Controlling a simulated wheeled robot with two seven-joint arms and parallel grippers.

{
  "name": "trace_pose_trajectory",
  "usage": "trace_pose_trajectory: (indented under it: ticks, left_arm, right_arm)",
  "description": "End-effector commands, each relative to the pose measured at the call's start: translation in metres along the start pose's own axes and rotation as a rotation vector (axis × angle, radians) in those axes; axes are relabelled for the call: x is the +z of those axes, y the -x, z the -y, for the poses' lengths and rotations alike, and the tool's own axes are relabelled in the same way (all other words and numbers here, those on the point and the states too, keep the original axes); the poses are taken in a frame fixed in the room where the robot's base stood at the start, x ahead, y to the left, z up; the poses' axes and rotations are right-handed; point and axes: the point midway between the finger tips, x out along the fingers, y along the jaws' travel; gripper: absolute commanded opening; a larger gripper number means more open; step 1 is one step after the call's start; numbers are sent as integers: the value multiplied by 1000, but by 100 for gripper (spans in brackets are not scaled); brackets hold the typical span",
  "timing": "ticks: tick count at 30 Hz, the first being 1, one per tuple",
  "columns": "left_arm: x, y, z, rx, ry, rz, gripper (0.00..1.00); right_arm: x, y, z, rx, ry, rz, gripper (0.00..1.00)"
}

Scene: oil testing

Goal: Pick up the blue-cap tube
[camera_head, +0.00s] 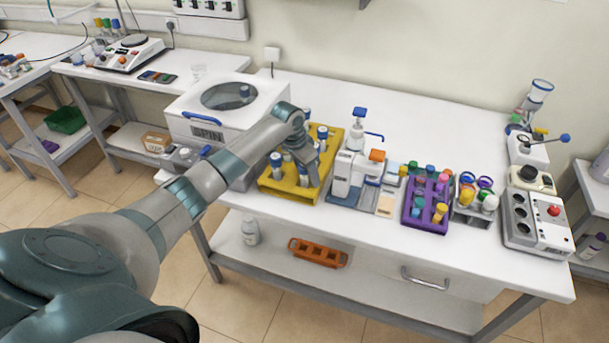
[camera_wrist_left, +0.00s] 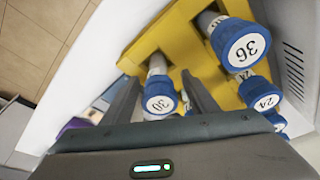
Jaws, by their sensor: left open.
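The yellow rack (camera_head: 297,193) stands near the front of the white table and holds several blue-cap tubes. One blue-cap tube (camera_head: 276,160) shows at its left, and another (camera_head: 322,133) at its back right. My left gripper (camera_head: 311,172) reaches down over the rack and hides part of it. In the left wrist view, my open left gripper (camera_wrist_left: 163,88) has its fingers on either side of the blue cap marked 30 (camera_wrist_left: 160,98). My right gripper is not visible.
A white centrifuge (camera_head: 210,130) marked SPIN is left of the rack. A white pipetting device (camera_head: 345,175) stands close to its right. Further right are a purple rack (camera_head: 413,213) and a grey instrument (camera_head: 537,232). The table's back right (camera_head: 440,125) is clear.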

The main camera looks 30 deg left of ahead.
Motion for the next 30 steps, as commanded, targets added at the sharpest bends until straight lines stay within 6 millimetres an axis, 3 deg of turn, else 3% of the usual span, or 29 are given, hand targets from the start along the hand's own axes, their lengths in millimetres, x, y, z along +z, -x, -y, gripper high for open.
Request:
trace_pose_trajectory:
  ticks: [5, 9, 11, 23, 30]
  left_arm:
    - [0, 0, 0, 0, 0, 0, 51]
    - [0, 0, 0, 0, 0, 0, 17]
    - [0, 0, 0, 0, 0, 0, 8]
    - [-2, 5, 1, 0, 0, -2, 8]
    - [-10, 32, 1, -2, -1, -5, 8]
  right_arm:
    - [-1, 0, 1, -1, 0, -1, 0]
    - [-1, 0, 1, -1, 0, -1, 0]
    - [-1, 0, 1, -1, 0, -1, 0]
    - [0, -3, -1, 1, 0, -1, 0]
    - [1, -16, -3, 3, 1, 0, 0]
